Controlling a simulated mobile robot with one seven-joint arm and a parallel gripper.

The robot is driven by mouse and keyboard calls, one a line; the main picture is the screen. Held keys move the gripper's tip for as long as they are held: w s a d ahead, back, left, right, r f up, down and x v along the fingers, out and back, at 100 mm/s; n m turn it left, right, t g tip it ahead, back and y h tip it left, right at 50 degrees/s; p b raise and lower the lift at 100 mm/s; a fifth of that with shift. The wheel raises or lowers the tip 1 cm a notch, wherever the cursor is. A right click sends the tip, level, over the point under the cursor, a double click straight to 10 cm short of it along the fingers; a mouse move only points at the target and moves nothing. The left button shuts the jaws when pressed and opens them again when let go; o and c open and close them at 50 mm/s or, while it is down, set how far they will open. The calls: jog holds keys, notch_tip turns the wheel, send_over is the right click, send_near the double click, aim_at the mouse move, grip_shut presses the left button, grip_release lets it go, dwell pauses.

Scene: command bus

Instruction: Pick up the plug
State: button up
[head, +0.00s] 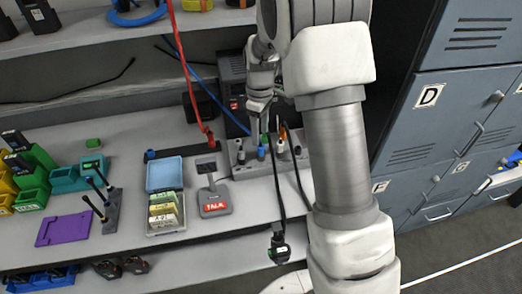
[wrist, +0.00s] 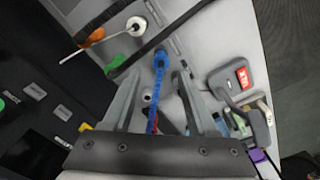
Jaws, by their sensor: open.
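Several plugs with coloured cables stand in a grey socket panel (head: 243,168) on the worktop. The blue plug (head: 261,152) shows in the wrist view (wrist: 160,59) with its blue cable running back between my fingers. My gripper (wrist: 157,78) is open, with one finger on each side of the blue cable, and its tips are just short of the plug.
A red cable (head: 187,75) hangs from above. A black handset (head: 279,248) hangs at the worktop's front edge. Grey lockers (head: 440,120) stand at right.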

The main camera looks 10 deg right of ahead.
aim_at(261, 143)
notch_tip(261, 143, down, 5)
jog(key=shift+s+d+f, duration=0.1)
jog(key=shift+s, duration=0.05)
grip_shut()
dwell(0.4)
